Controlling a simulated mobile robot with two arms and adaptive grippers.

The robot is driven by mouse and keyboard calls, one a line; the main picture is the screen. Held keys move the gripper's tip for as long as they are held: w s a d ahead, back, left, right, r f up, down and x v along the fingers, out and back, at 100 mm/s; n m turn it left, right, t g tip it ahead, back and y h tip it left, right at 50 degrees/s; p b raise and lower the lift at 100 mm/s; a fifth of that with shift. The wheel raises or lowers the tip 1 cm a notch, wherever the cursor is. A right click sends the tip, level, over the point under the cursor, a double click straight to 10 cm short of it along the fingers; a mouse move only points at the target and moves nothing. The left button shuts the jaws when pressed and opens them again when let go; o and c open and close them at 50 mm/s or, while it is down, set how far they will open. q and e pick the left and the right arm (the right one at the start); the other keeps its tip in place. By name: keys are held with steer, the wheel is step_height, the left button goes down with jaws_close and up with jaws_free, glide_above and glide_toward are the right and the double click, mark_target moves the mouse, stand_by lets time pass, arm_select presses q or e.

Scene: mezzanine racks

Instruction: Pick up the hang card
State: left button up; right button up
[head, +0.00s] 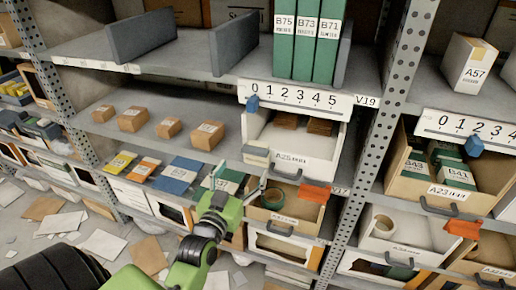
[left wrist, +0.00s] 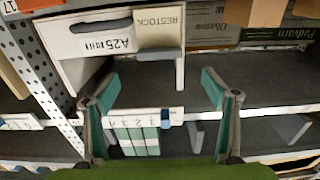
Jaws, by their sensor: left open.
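The hang card (head: 256,160) is a pale card with a grey top strip, hooked over the left part of the front wall of the white A25 bin (head: 318,168). In the left wrist view, which is upside down, the card (left wrist: 160,24) reads RESTOCK, beside the A25 label. My left gripper (head: 238,178) is in front of and a little below the card in the head view. It is open and empty; in the left wrist view its fingertips (left wrist: 160,88) are wide apart, with the card beyond the gap. A gap to the card seems to remain. My right gripper is not in view.
Green binders (head: 305,45) stand on the shelf above. A scale strip with a blue slider (head: 253,104) runs above the bin. Below is a cardboard bin with green tape (head: 273,197) and an orange tag (head: 314,192). A perforated post (head: 385,120) stands right. Papers litter the floor.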

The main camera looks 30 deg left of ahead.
mark_target(254, 153)
arm_select(q)
steer(key=p+x, duration=0.1)
steer(key=x, duration=0.9)
steer(key=shift+w, duration=0.2)
steer(key=shift+d, duration=0.1)
steer(key=c, duration=1.1)
